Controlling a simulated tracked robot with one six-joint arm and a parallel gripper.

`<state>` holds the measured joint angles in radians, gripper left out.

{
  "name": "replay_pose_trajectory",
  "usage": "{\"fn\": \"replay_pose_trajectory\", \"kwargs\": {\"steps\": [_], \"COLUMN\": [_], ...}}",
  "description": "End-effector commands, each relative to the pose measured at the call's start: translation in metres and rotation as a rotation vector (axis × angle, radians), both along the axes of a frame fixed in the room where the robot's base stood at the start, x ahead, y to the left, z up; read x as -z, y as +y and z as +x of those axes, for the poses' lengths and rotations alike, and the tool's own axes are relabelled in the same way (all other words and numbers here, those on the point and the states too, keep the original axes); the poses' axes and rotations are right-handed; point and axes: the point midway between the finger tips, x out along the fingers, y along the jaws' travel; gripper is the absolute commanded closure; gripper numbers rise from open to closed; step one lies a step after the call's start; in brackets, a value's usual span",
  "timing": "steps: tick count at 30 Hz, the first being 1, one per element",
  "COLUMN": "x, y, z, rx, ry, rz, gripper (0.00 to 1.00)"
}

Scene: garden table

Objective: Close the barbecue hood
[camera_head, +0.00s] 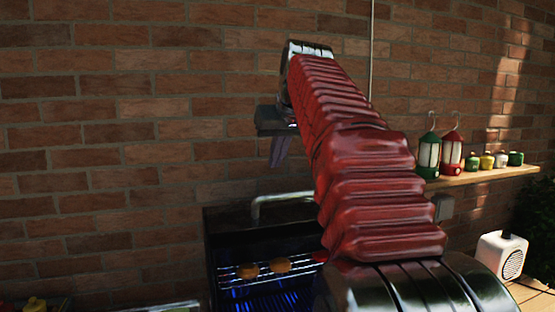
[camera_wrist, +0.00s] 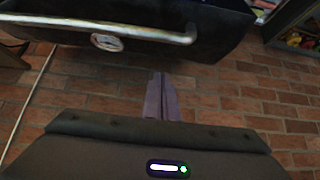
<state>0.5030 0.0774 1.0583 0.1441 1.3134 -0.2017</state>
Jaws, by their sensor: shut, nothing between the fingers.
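The barbecue (camera_head: 222,240) stands low in the middle of the head view with its dark hood raised. The grill rack with round patties on it shows beneath the hood. The metal hood handle (camera_head: 283,199) runs along the hood's upper edge. In the wrist view the black hood (camera_wrist: 222,30) fills the top, with its handle (camera_wrist: 150,34) and a round gauge (camera_wrist: 106,42). My gripper (camera_head: 280,150) is above the handle in the head view. Its fingers (camera_wrist: 156,98) are shut and empty, apart from the handle. My red-sleeved arm hides the barbecue's right part.
A brick wall (camera_head: 120,120) stands behind. A wooden shelf (camera_head: 480,177) at right holds a green lantern (camera_head: 428,155), a red lantern (camera_head: 451,155) and several small pots. A white speaker (camera_head: 502,256) stands at lower right. The space left of my arm is clear.

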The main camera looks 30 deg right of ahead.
Motion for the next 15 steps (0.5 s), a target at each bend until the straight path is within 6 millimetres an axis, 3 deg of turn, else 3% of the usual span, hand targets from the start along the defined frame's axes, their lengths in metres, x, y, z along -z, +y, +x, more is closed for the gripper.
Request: {"fn": "replay_pose_trajectory", "kwargs": {"steps": [15], "x": [0.058], "y": [-0.013], "z": [0.046], "rx": [-0.001], "ry": [0.004], "rz": [0.002], "gripper": [1.00]}}
